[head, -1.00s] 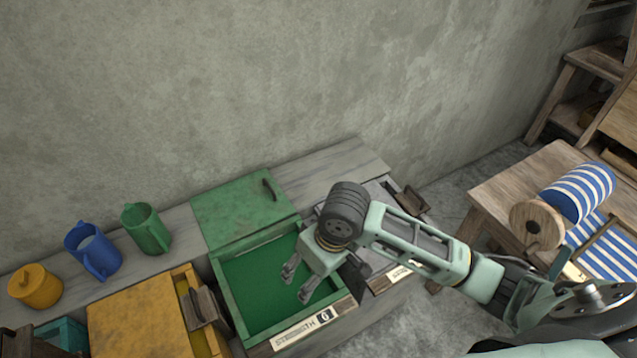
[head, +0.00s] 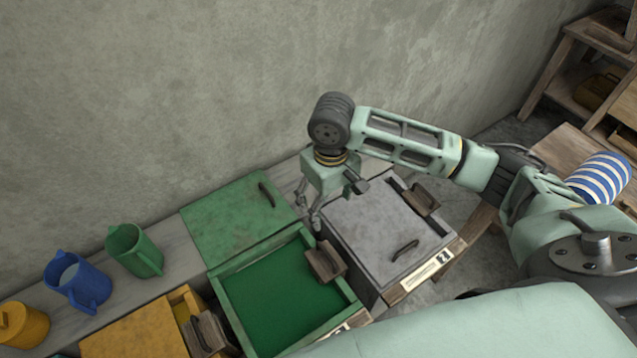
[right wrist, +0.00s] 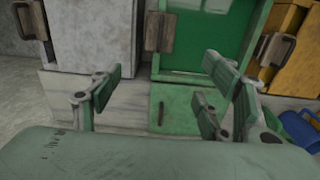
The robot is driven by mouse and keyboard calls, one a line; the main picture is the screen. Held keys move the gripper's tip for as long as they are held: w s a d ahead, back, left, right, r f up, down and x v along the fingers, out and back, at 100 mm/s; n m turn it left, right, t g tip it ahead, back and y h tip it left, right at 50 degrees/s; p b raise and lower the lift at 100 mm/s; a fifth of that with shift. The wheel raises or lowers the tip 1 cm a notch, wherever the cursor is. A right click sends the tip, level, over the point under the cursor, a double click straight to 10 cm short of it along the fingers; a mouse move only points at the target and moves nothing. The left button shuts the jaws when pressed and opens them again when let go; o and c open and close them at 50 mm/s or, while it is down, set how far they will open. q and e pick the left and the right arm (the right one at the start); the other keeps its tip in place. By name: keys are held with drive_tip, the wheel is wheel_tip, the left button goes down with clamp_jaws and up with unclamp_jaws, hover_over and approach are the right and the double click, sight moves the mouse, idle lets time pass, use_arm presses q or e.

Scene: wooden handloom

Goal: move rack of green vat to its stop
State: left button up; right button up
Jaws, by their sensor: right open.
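The green vat (head: 224,298) stands uncovered, with green liquid (head: 275,285) inside. A dark wooden grip (head: 325,262), apparently of its rack, sits at its right wall; the rest of the rack is not visible. In the right wrist view the same grip (right wrist: 159,32) is beside the vat (right wrist: 262,35). My right gripper (head: 314,215) is open and empty, pointing down near the vat's back right corner, behind the grip and apart from it. Its spread fingers also show in the right wrist view (right wrist: 160,95). My left gripper is not in view.
The green lid (head: 240,215) lies behind the vat. A closed grey vat (head: 375,235) with its own wooden grip (head: 421,200) stands right. A yellow vat (head: 135,330) stands left. Green (head: 133,250) and blue (head: 77,280) jugs and a yellow pot (head: 22,325) stand along the wall.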

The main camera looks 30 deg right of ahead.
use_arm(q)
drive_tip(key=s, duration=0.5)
use_arm(e)
drive_tip(key=b, duration=0.5)
hover_over(327, 253)
wheel_tip(327, 253, down, 10)
drive_tip(key=f, duration=0.1)
wheel_tip(327, 253, down, 15)
drive_tip(key=b, duration=0.9)
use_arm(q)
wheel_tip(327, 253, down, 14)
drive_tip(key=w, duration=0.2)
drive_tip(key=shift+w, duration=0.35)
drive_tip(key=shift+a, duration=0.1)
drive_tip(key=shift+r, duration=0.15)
use_arm(e)
drive_tip(key=shift+f, duration=0.35)
